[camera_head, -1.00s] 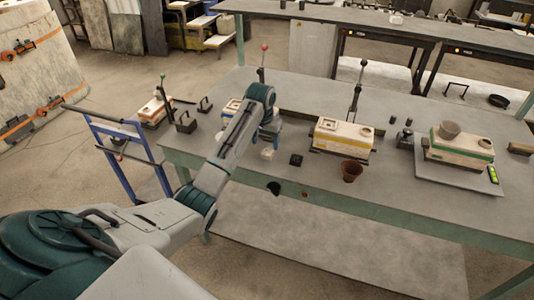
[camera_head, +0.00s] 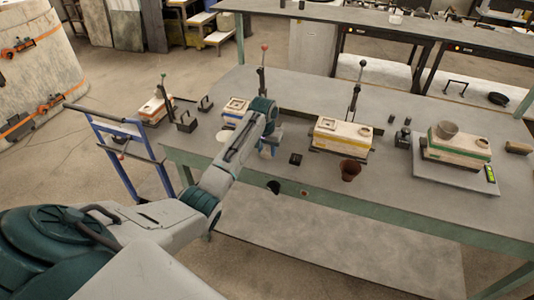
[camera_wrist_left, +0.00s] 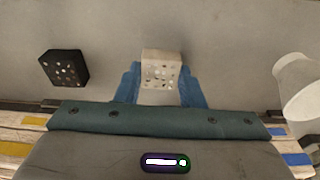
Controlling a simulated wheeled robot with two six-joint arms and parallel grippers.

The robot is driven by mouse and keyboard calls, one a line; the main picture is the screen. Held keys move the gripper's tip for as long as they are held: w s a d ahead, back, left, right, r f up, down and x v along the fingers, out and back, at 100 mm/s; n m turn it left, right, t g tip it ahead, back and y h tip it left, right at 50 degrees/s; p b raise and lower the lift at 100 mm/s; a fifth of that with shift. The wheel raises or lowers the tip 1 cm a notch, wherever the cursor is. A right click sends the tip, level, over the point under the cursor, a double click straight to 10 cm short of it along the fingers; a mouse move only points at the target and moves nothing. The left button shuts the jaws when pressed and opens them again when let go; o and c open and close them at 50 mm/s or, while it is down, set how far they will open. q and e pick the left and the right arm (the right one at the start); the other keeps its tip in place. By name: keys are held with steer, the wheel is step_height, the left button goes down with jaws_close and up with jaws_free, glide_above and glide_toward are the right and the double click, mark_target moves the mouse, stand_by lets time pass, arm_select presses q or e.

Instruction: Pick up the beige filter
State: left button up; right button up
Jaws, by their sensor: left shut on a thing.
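The beige filter (camera_wrist_left: 160,70) is a small pale block with holes in its face. In the left wrist view it sits between the blue fingers of my left gripper (camera_wrist_left: 161,82), which is shut on it. In the head view my left gripper (camera_head: 270,140) is low over the near-left part of the table, and the filter (camera_head: 266,152) shows only in part beneath it. A black filter (camera_wrist_left: 65,68) lies apart to one side; it also shows in the head view (camera_head: 296,160). My right gripper is not in view.
A white cup (camera_wrist_left: 300,84) stands on the gripper's other side. A yellow-striped box (camera_head: 342,134) and a brown cup (camera_head: 350,170) are to the right. A blue-striped box (camera_head: 236,108) is behind the arm. The table's front edge is close.

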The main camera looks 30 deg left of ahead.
mark_target(268, 150)
arm_select(q)
steer(key=shift+r, duration=0.15)
steer(key=shift+r, duration=0.25)
step_height(268, 150, up, 2)
steer(key=shift+w+r+b, duration=0.1)
steer(key=shift+r+b, duration=0.1)
steer(key=shift+b, duration=0.65)
steer(key=s+d+r, duration=0.2)
steer(key=s+d, duration=0.6)
steer(key=s, duration=0.5)
steer(key=shift+s+d+p, duration=0.3)
